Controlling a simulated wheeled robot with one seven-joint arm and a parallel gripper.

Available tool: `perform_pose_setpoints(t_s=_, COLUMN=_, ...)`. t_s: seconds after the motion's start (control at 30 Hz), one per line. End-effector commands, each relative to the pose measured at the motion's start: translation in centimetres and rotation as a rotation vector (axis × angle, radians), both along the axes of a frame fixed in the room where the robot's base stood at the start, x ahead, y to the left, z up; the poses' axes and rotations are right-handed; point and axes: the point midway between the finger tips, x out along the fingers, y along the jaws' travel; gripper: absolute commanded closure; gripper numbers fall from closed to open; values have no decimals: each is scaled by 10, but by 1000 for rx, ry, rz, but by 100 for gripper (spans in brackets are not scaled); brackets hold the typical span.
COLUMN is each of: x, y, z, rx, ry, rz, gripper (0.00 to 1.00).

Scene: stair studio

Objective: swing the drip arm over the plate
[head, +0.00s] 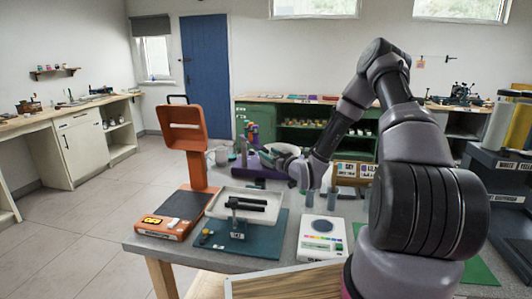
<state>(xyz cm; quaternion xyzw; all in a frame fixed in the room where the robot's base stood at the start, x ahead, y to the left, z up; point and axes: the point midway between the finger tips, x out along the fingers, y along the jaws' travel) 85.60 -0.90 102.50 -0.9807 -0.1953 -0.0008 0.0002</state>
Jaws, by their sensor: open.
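My gripper (268,157) is small in the head view, over the far part of the grey table and pointing left. It is beside a purple stand (250,168) with coloured pieces on top; I cannot tell whether they touch. The gap between its fingers is hard to see. I cannot tell for certain which parts are the drip arm and the plate.
An orange device (184,130) with an upright frame and dark bed stands at the table's left. My arm hides much of the table's right side. A green cabinet (302,137) stands behind, and the left floor is free.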

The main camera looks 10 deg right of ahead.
Motion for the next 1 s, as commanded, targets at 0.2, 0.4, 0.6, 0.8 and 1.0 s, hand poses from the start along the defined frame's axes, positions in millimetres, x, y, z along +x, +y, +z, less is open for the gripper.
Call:
perform_pose_setpoints(t_s=0.2, x=21, y=8, z=0, rx=0, ry=1, rz=0, gripper=40)
perform_pose_setpoints(t_s=0.4, x=24, y=10, z=0, rx=-1, ry=2, rz=0, gripper=40)
perform_pose_setpoints(t_s=0.6, x=24, y=10, z=0, rx=-1, ry=2, rz=0, gripper=66)
perform_pose_setpoints(t_s=0.8, x=23, y=10, z=0, rx=-1, ry=2, rz=1, gripper=100)
perform_pose_setpoints(t_s=1.0, x=23, y=11, z=0, rx=0, ry=2, rz=3, gripper=100)
